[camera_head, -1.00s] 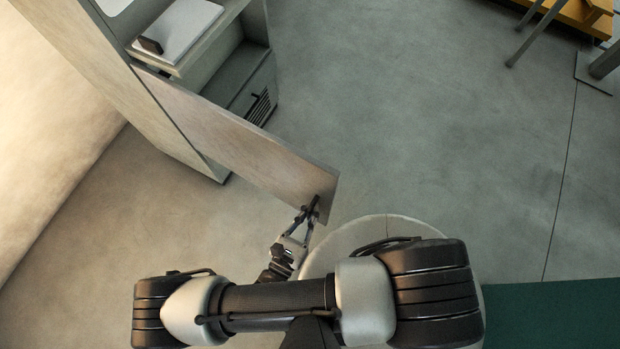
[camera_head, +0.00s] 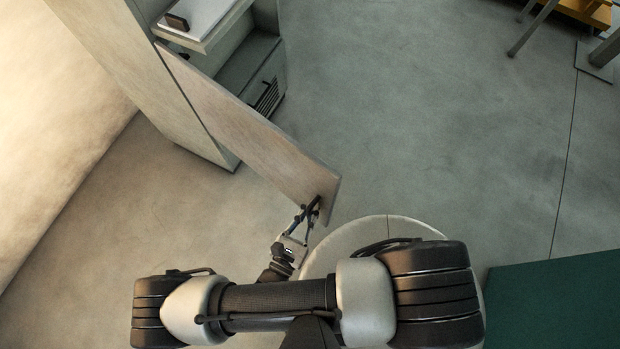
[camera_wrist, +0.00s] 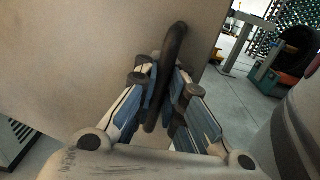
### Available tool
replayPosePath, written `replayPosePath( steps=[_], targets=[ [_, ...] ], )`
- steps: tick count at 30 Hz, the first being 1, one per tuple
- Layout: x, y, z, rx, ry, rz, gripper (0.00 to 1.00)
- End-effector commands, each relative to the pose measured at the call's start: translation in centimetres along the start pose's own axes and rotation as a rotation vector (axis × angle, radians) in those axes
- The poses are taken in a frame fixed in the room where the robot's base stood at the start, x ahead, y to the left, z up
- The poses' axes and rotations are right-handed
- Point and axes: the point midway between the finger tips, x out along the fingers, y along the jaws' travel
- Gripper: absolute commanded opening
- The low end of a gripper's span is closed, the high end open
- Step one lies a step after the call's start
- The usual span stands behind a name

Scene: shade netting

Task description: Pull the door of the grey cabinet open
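The grey cabinet (camera_head: 160,95) stands at the upper left in the head view. Its door (camera_head: 245,135) is swung wide open, its free end reaching toward my arm. A dark bar handle (camera_head: 317,205) sits near the door's free edge. In the wrist view the handle (camera_wrist: 172,65) rises between the fingers of my gripper (camera_wrist: 163,95), in front of the door panel (camera_wrist: 80,50). My gripper (camera_head: 304,218) is closed around the handle, with a finger on each side.
Inside the cabinet, a shelf holds a white object (camera_head: 205,12) with a dark block (camera_head: 177,22) on it. A dark green surface (camera_head: 560,305) lies at the lower right. Metal legs (camera_head: 530,28) stand at the upper right. The floor between is clear.

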Motion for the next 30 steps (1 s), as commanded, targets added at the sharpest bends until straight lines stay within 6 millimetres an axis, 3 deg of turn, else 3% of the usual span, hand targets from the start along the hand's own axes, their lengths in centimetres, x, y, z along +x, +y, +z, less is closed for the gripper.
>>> replayPosePath(
  steps=[11,25,30],
  targets=[
    [0.1,-0.2,-0.1,-0.002,0.002,-0.006,0.31],
    [-0.2,-0.1,-0.1,0.000,0.002,-0.002,0.31],
    [-2.1,0.1,-0.1,0.003,0.003,0.002,0.31]
  ],
)
